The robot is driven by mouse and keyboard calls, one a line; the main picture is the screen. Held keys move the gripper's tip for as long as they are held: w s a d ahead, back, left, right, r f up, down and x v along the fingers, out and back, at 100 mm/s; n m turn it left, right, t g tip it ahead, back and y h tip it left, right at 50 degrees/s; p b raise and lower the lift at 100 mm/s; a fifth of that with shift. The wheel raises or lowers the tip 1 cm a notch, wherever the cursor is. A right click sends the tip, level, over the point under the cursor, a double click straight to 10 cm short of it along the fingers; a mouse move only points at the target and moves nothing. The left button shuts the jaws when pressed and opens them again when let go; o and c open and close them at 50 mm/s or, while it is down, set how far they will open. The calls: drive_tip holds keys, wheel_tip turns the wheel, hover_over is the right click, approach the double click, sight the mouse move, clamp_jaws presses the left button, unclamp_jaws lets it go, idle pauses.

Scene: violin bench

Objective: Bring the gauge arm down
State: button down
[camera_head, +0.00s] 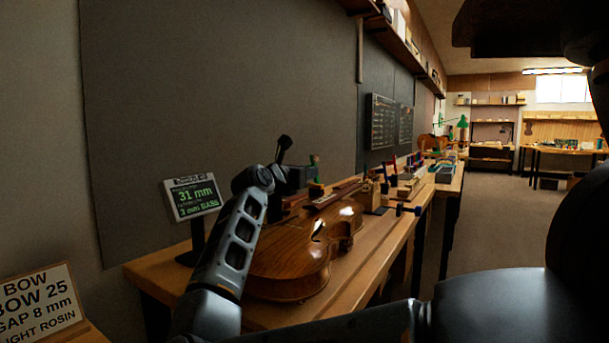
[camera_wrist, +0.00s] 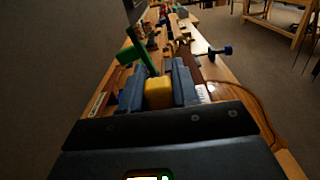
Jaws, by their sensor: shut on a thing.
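In the wrist view, my gripper (camera_wrist: 158,88) has its two blue-grey fingers shut on a yellow block (camera_wrist: 158,94). A green T-shaped piece (camera_wrist: 138,54) stands just beyond the fingers. I cannot tell whether the yellow block and the green piece both belong to the gauge arm. The yellow block is hidden there. A display (camera_head: 193,197) left of my arm reads 31 mm, with a smaller line below.
The violin lies on a wooden bench (camera_head: 345,292) against a grey panel (camera_head: 215,90). Several small tools and blocks stand farther along the bench. A dark-blue knobbed clamp (camera_head: 408,209) sticks out at the bench's right edge. A sign (camera_head: 40,308) stands at lower left. Open floor lies to the right.

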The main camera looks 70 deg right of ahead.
drive_tip(key=shift+f, duration=0.1)
drive_tip(key=c, duration=0.9)
unclamp_jaws()
drive_tip(key=shift+v, duration=3.9)
drive_tip(key=shift+w, duration=0.1)
